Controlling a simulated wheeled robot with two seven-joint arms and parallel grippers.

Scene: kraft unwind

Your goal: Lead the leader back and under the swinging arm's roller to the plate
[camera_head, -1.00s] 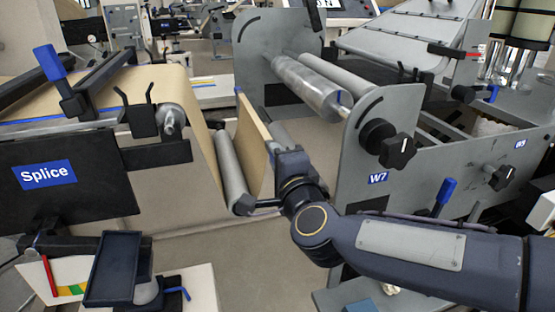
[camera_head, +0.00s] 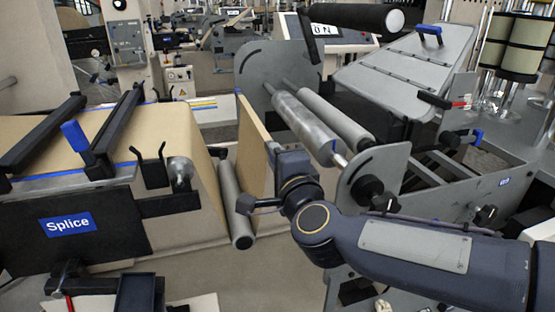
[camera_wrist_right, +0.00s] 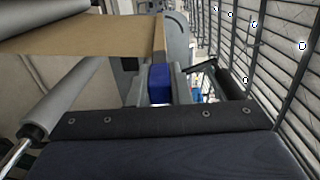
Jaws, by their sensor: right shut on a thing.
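The leader, a brown kraft sheet (camera_head: 252,137), stands up as a strip beside the swinging arm's grey roller (camera_head: 231,200) in the head view. More brown web (camera_head: 172,140) lies over the splice table to the left. My right gripper (camera_head: 284,155) is shut on the leader's end, just right of that roller. In the right wrist view the sheet (camera_wrist_right: 90,38) runs leftward from my fingers (camera_wrist_right: 159,72), with a blue block (camera_wrist_right: 159,86) between them. A grey roller (camera_wrist_right: 62,98) is lower left there. My left gripper is out of view. I cannot tell which surface is the plate.
Right of the gripper stands a grey side frame with a shiny roller (camera_head: 308,125) and a black knob (camera_head: 368,190). The black Splice panel (camera_head: 90,232) is at the left. A black roller (camera_head: 352,18) hangs at the top.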

